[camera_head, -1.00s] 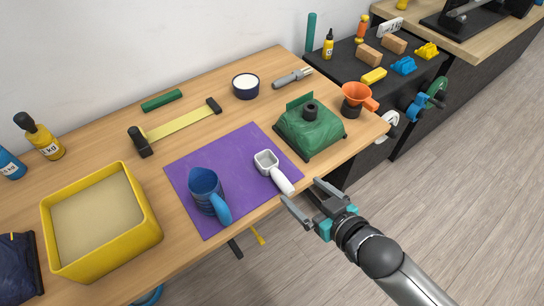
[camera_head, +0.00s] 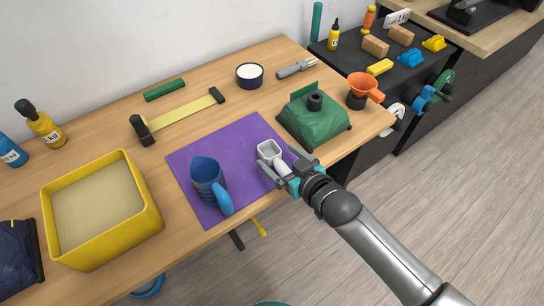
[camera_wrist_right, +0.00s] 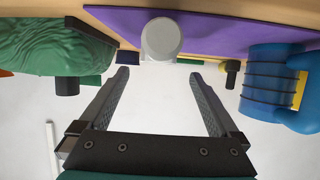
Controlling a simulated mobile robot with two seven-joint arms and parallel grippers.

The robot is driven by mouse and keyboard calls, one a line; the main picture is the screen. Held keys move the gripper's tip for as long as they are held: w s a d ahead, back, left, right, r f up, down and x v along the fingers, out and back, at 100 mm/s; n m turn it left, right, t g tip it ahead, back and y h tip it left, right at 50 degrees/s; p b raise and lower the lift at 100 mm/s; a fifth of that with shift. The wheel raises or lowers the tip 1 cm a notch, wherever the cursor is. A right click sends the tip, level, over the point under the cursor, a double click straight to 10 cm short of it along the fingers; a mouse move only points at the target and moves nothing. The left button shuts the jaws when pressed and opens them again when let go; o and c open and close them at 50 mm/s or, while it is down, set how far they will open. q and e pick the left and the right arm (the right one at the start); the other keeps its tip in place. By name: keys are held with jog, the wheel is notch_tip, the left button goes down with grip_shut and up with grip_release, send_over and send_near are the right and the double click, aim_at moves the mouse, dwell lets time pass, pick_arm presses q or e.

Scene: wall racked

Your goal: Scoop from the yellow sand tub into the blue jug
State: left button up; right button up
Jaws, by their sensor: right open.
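The yellow tub (camera_head: 150,220) of sand (camera_head: 97,205) stands at the left of the table. The blue jug (camera_head: 207,182) stands upright on the purple mat (camera_head: 235,140), its handle toward the front; it also shows at the right of the right wrist view (camera_wrist_right: 265,85). The white scoop (camera_head: 269,150) lies on the mat right of the jug, handle toward the table's front edge. My right gripper (camera_head: 278,159) is open, its fingers on either side of the scoop's handle in the head view. In the right wrist view the pale handle end (camera_wrist_right: 161,38) appears centred beyond the fingertips. My left gripper is not in view.
A green cover-like object (camera_head: 314,122) stands close right of the scoop, with an orange funnel (camera_head: 366,85) beyond it. A yellow strip with dark ends (camera_head: 180,116), a green bar (camera_head: 164,90) and a white-topped bowl (camera_head: 250,75) lie behind the mat. Wood between tub and mat is clear.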

aim_at(272, 152)
jog(key=w, duration=0.1)
jog(key=w+a+f, duration=0.1)
jog(key=w+f+b, duration=0.1)
jog(key=shift+a+f, duration=0.2)
jog(key=shift+a, duration=0.05)
jog(key=shift+w+a+f, duration=0.15)
jog(key=shift+w+a, duration=0.15)
jog(key=shift+w, duration=0.1)
jog(key=shift+c, duration=0.2)
jog(key=c, duration=1.4)
